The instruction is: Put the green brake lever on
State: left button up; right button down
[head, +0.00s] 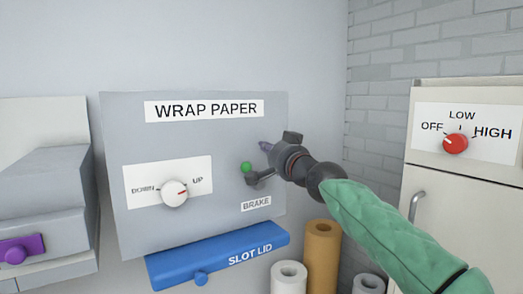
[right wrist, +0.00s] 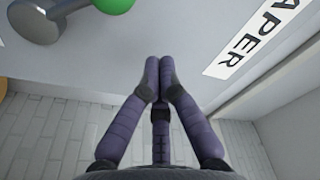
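The brake lever, with a green ball knob (head: 246,167) on a short grey arm, is on the wrap paper panel (head: 225,225) above the BRAKE label (head: 256,204). The right wrist view shows its green ball (right wrist: 113,4) at the top edge and its grey metal arm (right wrist: 70,10) at upper left. My right gripper (head: 264,147) is just above and right of the knob, apart from it. Its purple fingers (right wrist: 159,72) are together with nothing between them. The gripper partly hides the panel's right edge. My left gripper is out of view.
The panel has a DOWN/UP dial (head: 174,193) and a blue slot lid (head: 218,254) below. Paper rolls (head: 321,255) stand below at right. A cream cabinet with a red OFF/LOW/HIGH knob (head: 455,143) is at right. Grey boxes with a purple handle (head: 20,249) are at left.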

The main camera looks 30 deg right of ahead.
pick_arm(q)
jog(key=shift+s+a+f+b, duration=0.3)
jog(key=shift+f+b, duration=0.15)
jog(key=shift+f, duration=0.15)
pick_arm(e)
jog(key=s+a, duration=0.1)
jog(key=s, duration=0.8)
jog(key=shift+a+f, duration=0.15)
jog(key=shift+f, duration=0.15)
jog(key=shift+a, duration=0.1)
